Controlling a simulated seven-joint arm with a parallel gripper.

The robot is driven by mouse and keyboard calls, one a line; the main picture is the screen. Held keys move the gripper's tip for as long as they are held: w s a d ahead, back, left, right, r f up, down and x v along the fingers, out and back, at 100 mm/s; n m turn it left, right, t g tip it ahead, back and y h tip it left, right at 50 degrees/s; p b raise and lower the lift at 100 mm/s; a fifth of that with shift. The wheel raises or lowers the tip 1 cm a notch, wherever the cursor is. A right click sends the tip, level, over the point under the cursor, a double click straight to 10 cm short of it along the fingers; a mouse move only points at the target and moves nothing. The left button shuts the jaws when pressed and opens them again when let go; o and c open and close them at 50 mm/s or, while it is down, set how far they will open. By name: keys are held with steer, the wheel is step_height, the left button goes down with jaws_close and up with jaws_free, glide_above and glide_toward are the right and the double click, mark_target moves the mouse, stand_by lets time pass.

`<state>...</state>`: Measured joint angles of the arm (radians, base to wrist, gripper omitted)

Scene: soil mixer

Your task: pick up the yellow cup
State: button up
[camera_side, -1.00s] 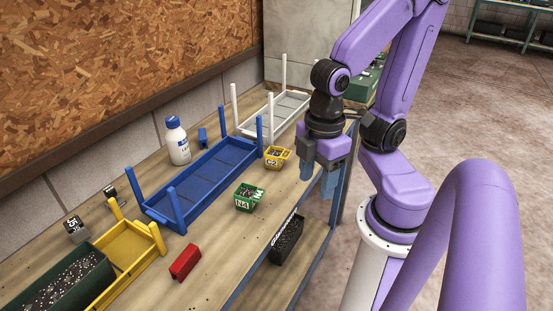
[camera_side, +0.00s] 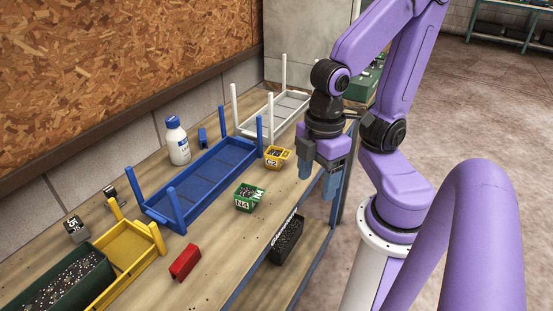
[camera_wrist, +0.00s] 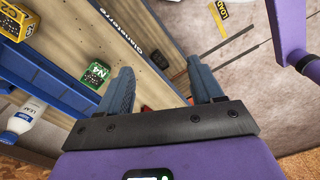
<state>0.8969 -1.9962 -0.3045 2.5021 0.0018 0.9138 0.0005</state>
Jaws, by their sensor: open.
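The yellow cup (camera_side: 276,157), marked C2 and filled with dark bits, stands upright on the bench beside the right end of the blue rack. In the wrist view a yellow cup (camera_wrist: 15,23) shows at the upper left, next to the green cup. My gripper (camera_side: 318,187) hangs at the bench's right edge, to the right of the yellow cup and apart from it. Its two blue-grey fingers (camera_wrist: 163,80) are spread with nothing between them.
The green cup (camera_side: 249,197), marked N4, stands in front of the yellow cup. The blue rack (camera_side: 200,183) with upright posts lies behind. A white bottle (camera_side: 177,142), a red block (camera_side: 185,262) and a yellow rack (camera_side: 128,249) stand further left. A dark box (camera_side: 288,240) sits on the lower shelf.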

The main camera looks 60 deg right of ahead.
steer(key=shift+o, duration=1.2)
steer(key=n+t+h, duration=0.1)
steer(key=n+h, duration=0.6)
steer(key=h, duration=0.7)
glide_toward(278, 159)
steer(key=x, duration=0.9)
steer(key=w+x, duration=0.1)
steer(key=x, duration=0.4)
steer(key=shift+w+d+r, duration=0.1)
steer(key=shift+d, duration=0.1)
steer(key=c, duration=0.7)
